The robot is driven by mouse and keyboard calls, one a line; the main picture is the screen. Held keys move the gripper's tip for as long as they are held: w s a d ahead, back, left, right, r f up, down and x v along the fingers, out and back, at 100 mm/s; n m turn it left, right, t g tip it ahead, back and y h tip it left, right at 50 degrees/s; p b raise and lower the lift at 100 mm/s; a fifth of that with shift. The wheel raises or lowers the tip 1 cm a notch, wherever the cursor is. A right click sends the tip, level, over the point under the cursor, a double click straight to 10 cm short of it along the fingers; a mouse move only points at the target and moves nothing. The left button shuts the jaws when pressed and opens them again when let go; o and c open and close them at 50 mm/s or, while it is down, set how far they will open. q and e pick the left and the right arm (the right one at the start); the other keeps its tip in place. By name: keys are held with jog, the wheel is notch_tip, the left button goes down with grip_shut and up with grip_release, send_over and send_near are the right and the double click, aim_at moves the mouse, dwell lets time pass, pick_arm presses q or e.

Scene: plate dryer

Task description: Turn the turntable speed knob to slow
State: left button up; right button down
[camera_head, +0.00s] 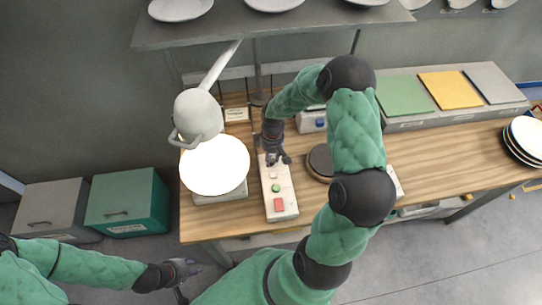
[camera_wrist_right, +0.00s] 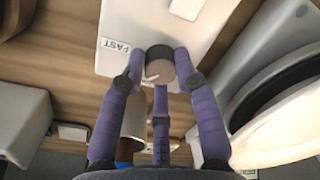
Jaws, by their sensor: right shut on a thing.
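The speed knob (camera_wrist_right: 160,68) is a small round knob with a dark upper side and a pale line on its tan side. It stands on a white control box (camera_wrist_right: 135,22) beside a FAST label (camera_wrist_right: 115,47). My right gripper (camera_wrist_right: 159,75) is shut on the knob, its purple fingers around it. In the head view my right gripper (camera_head: 277,158) is at the far end of the control box (camera_head: 282,209) and hides the knob. No slow label can be read. My left gripper (camera_head: 187,268) is low at the left, away from the table; its fingers are unclear.
The box also bears a green button (camera_head: 276,188) and a red one (camera_head: 279,204). Stacked plates (camera_head: 525,140) are far right. Bare wood (camera_head: 435,150) shows at right.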

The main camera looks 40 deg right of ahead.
jog(key=n+p, duration=0.1)
jog(key=n, duration=0.3)
jog(key=shift+n, duration=0.3)
jog(key=n+p, duration=0.1)
jog(key=n, duration=0.3)
jog(key=shift+a+g, duration=0.1)
jog(key=shift+g, duration=0.2)
jog(key=shift+n, duration=0.3)
jog(key=c, duration=0.9)
grip_release()
jog(key=shift+h, duration=0.3)
jog(key=shift+r, duration=0.1)
jog(key=r, duration=0.7)
jog(key=w+r, duration=0.1)
jog(key=r, duration=0.3)
jog(key=shift+d+r, duration=0.2)
jog(key=shift+r, duration=0.15)
